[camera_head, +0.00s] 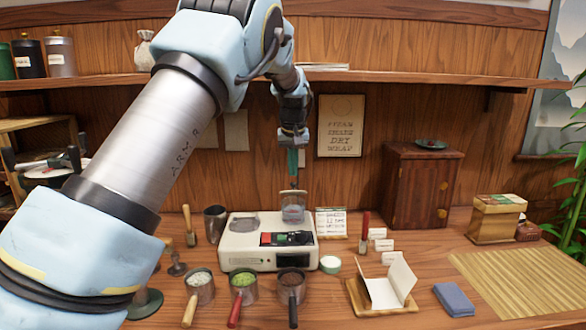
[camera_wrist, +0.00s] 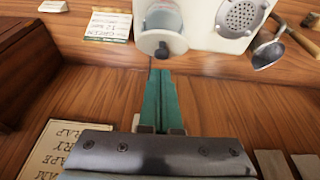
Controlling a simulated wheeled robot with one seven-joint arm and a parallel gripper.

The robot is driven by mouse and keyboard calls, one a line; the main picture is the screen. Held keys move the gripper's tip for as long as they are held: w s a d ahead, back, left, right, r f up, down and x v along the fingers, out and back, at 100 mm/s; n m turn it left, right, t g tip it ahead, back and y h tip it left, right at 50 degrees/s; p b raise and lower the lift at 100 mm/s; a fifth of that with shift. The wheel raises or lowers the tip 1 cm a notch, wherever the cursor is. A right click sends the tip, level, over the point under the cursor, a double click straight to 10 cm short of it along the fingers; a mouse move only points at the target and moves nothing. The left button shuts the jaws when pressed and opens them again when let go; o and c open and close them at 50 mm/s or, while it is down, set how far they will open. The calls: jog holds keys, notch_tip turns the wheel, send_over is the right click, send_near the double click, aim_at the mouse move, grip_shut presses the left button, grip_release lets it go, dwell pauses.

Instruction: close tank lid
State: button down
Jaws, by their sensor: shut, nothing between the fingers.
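The white steamer machine (camera_head: 243,248) stands on the table and carries a clear water tank (camera_head: 292,214) at its back right. The tank's lid (camera_head: 293,195) appears raised, standing up at the tank's back edge. In the wrist view the lid (camera_wrist: 174,43) shows its dark knob facing me, with the tank (camera_wrist: 163,14) beyond it. My gripper (camera_head: 294,183) points down just above and behind the lid in the head view. Its teal fingers (camera_wrist: 160,73) are shut and empty. They look close to the knob, but I cannot tell whether they touch.
Cups with red, dark and wooden handles (camera_head: 241,285) stand in front of the machine. A recipe card (camera_head: 331,223) and a red-handled tool (camera_head: 365,232) stand to the right. A wooden cabinet (camera_head: 422,190) is farther right. The wall shelf (camera_head: 400,78) runs behind my arm.

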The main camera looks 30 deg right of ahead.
jog(key=shift+s+a+f, duration=0.1)
jog(key=shift+s+f, duration=0.1)
jog(key=shift+f, duration=0.4)
jog(key=shift+s+f, duration=0.1)
jog(key=shift+s+f+b, duration=0.1)
jog(key=shift+f+b, duration=0.05)
jog(key=shift+b, duration=0.5)
jog(key=shift+a+t+b, duration=0.1)
jog(key=shift+t+b, duration=0.2)
jog(key=shift+s+b, duration=0.15)
jog(key=shift+b, duration=0.2)
